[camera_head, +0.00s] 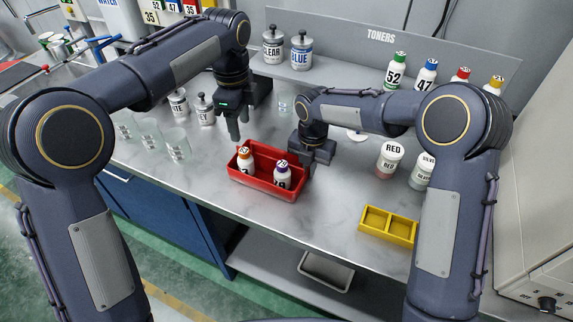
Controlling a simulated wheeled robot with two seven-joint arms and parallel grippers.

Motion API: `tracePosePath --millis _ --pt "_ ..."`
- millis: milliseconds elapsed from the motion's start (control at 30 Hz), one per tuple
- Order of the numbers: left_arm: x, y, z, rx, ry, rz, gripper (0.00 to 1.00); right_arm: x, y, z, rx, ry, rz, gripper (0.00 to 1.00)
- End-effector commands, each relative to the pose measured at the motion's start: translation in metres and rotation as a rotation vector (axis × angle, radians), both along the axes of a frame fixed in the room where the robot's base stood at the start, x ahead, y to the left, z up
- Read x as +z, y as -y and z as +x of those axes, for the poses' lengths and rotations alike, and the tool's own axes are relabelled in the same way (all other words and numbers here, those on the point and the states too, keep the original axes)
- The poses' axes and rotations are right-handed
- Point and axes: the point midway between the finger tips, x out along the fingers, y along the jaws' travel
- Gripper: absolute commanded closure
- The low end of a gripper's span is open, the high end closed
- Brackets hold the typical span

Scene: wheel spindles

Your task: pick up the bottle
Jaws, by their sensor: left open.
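More small bottles stand on the toner shelf: a green-capped bottle marked 52 (395,73), a blue-capped bottle marked 47 (426,75), a red-capped bottle (461,75) and a yellow-capped bottle (494,84). My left gripper (239,128) points down, open, above and behind the tray's left part. My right gripper (308,174) is at the tray's right end; its fingertips are partly hidden, and I cannot tell whether they grip the rim.
A yellow divided tray (387,226) lies at the front right. Jars marked red (390,160) and silver (422,172) stand near my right arm. Clear cups (177,146) stand at the left. Clear (273,47) and blue (301,53) cans stand at the back.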

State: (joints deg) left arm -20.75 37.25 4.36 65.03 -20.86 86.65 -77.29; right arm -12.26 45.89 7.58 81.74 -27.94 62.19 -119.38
Motion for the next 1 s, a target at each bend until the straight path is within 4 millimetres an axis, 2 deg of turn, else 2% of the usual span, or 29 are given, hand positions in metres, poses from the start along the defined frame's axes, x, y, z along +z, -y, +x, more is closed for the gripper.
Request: tracePosePath --millis 167,400,500,733,1000 --pt "-0.007 0.0 0.0 0.3 -0.003 0.001 0.52 0.0 0.0 0.0 0.0 0.0 0.001 1.0" --pt "-0.018 -0.001 0.0 0.817 -0.003 0.001 0.52 0.001 0.0 0.0 0.0 0.001 0.0 1.0" --pt "-0.022 -0.001 0.0 0.976 -0.003 0.001 0.52 0.001 0.0 0.0 0.0 0.001 0.0 1.0" --pt "-0.033 -0.002 0.0 1.142 -0.005 0.002 0.52 0.001 0.0 0.0 0.0 0.001 0.0 1.0" --pt "-0.079 -0.002 -0.001 1.148 -0.007 0.002 0.52 0.001 0.0 0.0 0.0 0.001 0.0 1.0"
